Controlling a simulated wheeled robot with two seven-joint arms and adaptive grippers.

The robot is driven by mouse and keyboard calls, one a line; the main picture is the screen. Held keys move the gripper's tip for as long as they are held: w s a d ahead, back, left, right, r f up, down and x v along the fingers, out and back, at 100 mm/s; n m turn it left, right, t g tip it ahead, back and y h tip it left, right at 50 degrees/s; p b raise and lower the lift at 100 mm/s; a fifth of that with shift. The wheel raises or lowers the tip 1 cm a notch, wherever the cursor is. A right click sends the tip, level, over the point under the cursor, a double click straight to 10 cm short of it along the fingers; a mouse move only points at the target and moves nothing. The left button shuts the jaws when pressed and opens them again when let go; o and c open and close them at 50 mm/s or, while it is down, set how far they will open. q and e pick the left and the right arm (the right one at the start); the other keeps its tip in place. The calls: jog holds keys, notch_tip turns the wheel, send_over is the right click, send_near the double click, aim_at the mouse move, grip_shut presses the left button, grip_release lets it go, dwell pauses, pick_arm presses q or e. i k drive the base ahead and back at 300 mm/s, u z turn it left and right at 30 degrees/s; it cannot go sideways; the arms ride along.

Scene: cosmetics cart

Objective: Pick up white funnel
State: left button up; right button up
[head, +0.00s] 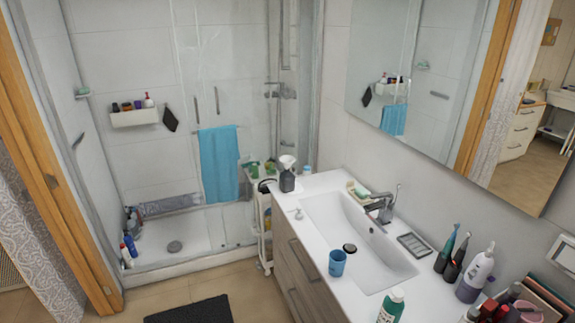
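A small white shape that looks like the funnel (287,161) shows at the far left end of the washbasin counter. It appears directly above a dark grey bottle or jar (287,182); I cannot tell whether it rests on it or stands behind it. A narrow white cart (263,222) stands beside the counter's far end, with several small items on its top, partly hidden by the counter. Neither of my grippers is in view.
A dark mat (190,312) lies on the floor. A glass-fronted shower with a blue towel (219,163) is behind.

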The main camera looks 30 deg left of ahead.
aim_at(286, 161)
jog(key=u, duration=0.45)
jog(key=k, duration=0.55)
jog(key=u, duration=1.4)
jog(key=i, duration=1.65)
jog(key=u, duration=0.4)
jog(key=i, duration=1.75)
jog(key=z, duration=0.85)
jog(key=i, duration=0.9)
jog(key=z, duration=1.05)
